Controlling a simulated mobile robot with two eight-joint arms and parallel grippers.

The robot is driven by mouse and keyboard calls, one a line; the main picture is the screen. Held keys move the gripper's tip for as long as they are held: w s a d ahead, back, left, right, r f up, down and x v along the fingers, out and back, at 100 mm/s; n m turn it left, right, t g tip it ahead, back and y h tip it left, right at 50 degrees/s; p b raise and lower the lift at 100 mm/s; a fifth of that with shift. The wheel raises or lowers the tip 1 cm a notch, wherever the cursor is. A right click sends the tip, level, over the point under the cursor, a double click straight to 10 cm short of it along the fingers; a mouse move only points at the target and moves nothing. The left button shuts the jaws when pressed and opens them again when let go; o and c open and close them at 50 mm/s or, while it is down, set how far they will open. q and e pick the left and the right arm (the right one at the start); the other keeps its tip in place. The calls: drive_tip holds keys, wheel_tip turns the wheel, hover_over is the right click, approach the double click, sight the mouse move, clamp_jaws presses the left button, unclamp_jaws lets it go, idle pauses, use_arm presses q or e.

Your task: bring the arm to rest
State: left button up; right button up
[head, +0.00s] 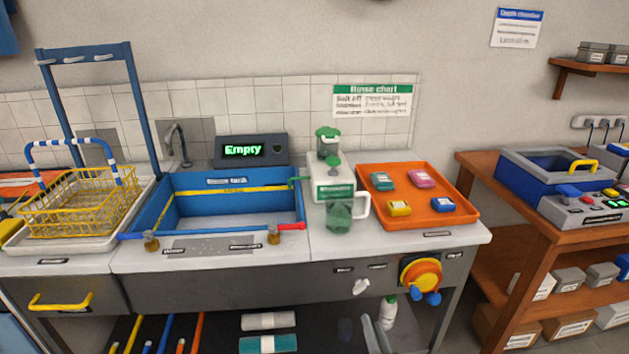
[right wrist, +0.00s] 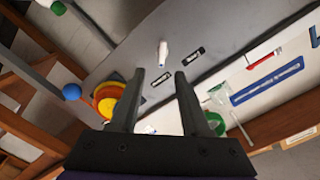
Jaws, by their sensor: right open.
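My right gripper (right wrist: 160,75) shows in the right wrist view, with its two dark fingers apart and nothing between them. Its fingers point toward the grey front panel of the sink bench (right wrist: 218,45). The orange and yellow dial (right wrist: 108,101) lies left of the fingers in that view, and a small white lever (right wrist: 163,53) shows just beyond the fingertips. How far the fingers are from the panel I cannot tell. I make out neither gripper in the head view. My left gripper is not in view.
The sink bench holds a blue rinse tank (head: 228,233), a yellow wire basket (head: 85,200), a green-and-white dispenser (head: 334,190) and an orange tray (head: 375,218) with several small blocks. The dial (head: 421,275) protrudes from its front. A wooden bench (head: 548,235) stands at right.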

drive_tip(key=s+f+n+g, duration=0.2)
drive_tip(key=s+n+g, duration=0.35)
drive_tip(key=s, duration=0.75)
drive_tip(key=s+f+n+g, duration=0.3)
drive_tip(key=s+g, duration=0.5)
drive_tip(key=s, duration=0.6)
use_arm(q)
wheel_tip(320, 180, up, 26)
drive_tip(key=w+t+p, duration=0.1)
drive_tip(key=p, duration=2.1)
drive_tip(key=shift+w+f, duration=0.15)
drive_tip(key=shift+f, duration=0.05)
use_arm(e)
wheel_tip(320, 180, up, 26)
drive_tip(key=w+t, duration=0.1)
drive_tip(key=w, duration=0.1)
drive_tip(key=shift+w+f+h, duration=0.15)
drive_tip(key=shift+w+h, duration=0.05)
drive_tip(key=shift+h, duration=0.1)
drive_tip(key=shift+s, duration=0.1)
